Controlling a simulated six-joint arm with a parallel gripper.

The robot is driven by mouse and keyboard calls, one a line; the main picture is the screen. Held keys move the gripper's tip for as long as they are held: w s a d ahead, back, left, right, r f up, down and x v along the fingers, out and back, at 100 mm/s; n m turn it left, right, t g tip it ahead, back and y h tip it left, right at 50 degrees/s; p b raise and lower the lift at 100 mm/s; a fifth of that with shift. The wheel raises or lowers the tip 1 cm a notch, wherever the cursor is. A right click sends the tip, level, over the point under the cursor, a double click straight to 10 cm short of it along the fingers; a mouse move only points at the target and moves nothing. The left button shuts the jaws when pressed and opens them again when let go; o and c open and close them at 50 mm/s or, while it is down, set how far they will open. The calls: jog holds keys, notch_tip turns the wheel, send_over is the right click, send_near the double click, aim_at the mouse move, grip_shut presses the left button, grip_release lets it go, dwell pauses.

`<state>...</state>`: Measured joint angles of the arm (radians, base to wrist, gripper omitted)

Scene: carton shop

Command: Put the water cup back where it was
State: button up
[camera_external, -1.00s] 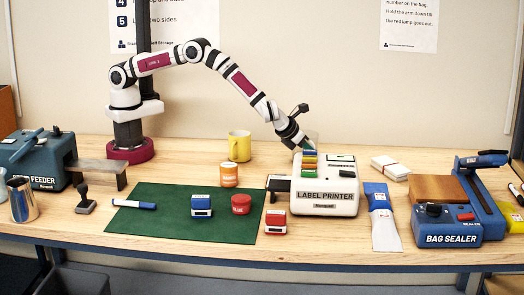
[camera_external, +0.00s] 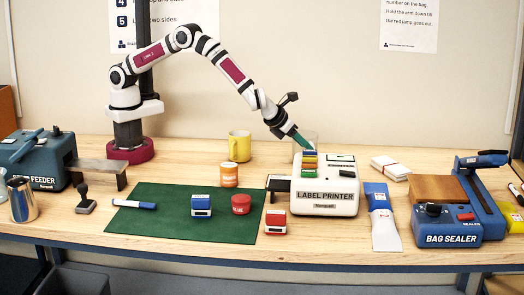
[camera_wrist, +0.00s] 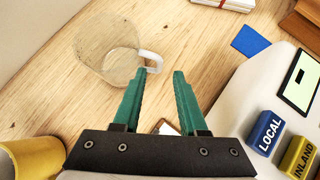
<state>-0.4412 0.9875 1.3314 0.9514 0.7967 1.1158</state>
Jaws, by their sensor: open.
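A clear glass cup (camera_wrist: 103,50) with a pale handle stands on the bare wood in the wrist view. In the external view the cup (camera_external: 312,137) is mostly hidden behind the label printer and my gripper. My gripper (camera_wrist: 160,73) has its green fingers apart with nothing between them. Its left fingertip appears close to the cup's handle; I cannot tell whether they touch. In the external view my gripper (camera_external: 306,145) points down at the back of the printer.
The label printer (camera_external: 323,203) with coloured stamp blocks stands just in front of the gripper. A yellow mug (camera_external: 239,146) and an orange-labelled jar (camera_external: 229,175) stand to the left. A green mat (camera_external: 170,222) lies in front. A paper stack (camera_external: 390,168) lies right.

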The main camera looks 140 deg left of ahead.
jog(key=s+d+r+n+h, duration=0.1)
jog(key=s+d+r+n, duration=0.2)
jog(key=s+d+r, duration=0.45)
jog(key=s+d+r+n+h, duration=0.1)
jog(key=s+d+r+n, duration=0.3)
jog(key=d+r, duration=0.5)
jog(key=s+d+f+n+h, duration=0.1)
jog(key=s+d+n, duration=0.3)
jog(key=s+d, duration=0.4)
jog(key=s+d+n+g+h, duration=0.1)
jog(key=s+d+n+h, duration=0.2)
jog(key=s+d, duration=0.5)
jog(key=s+h, duration=0.1)
jog(key=s, duration=0.5)
jog(key=shift+s+d+f+n+g, duration=0.3)
jog(key=shift+s+d+f+n, duration=0.05)
jog(key=shift+f+n, duration=0.05)
